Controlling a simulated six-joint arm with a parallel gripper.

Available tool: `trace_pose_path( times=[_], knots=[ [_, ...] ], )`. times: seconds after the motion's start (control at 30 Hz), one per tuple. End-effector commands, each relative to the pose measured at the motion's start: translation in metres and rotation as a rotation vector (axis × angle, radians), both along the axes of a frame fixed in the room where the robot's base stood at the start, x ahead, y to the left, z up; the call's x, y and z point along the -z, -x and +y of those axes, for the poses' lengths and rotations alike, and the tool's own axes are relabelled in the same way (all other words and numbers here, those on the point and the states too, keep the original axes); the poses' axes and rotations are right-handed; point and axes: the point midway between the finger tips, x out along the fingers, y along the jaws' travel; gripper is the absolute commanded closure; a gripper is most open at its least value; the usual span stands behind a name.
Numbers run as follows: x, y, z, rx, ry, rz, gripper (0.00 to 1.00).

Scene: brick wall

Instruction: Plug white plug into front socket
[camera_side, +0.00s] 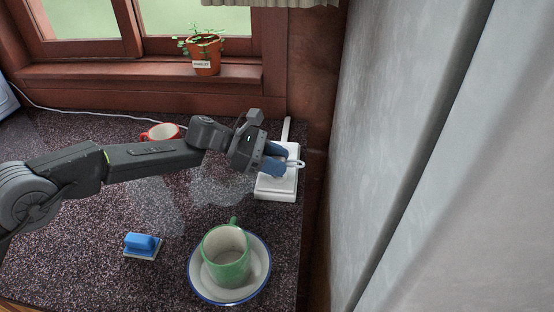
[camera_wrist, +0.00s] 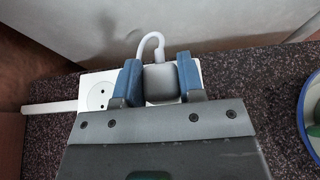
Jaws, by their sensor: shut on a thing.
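The plug is over one end of the white socket block (camera_wrist: 83,103). One round socket (camera_wrist: 98,97) shows uncovered to the left of the plug; the part beneath the plug is hidden. In the side view my gripper (camera_side: 279,161) is above the white socket block (camera_side: 277,188) by the wall. I cannot tell if the plug is seated or just above the block.
A green cup (camera_side: 227,262) stands on a blue-rimmed saucer (camera_side: 258,285) in front of the block. A blue-and-white sponge or brush (camera_side: 142,244) lies to its left. A red mug (camera_side: 160,132) stands behind my arm. A potted plant (camera_side: 206,58) is on the sill. The wall (camera_side: 400,150) is close on the right.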

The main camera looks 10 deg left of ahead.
Motion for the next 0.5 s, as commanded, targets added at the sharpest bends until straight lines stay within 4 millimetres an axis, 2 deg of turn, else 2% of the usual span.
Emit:
trace_pose_path(
  times=[0.5],
  knots=[
    [0.0076,-0.0001,0.0000,0.000,0.000,0.000,0.93]
  ],
)
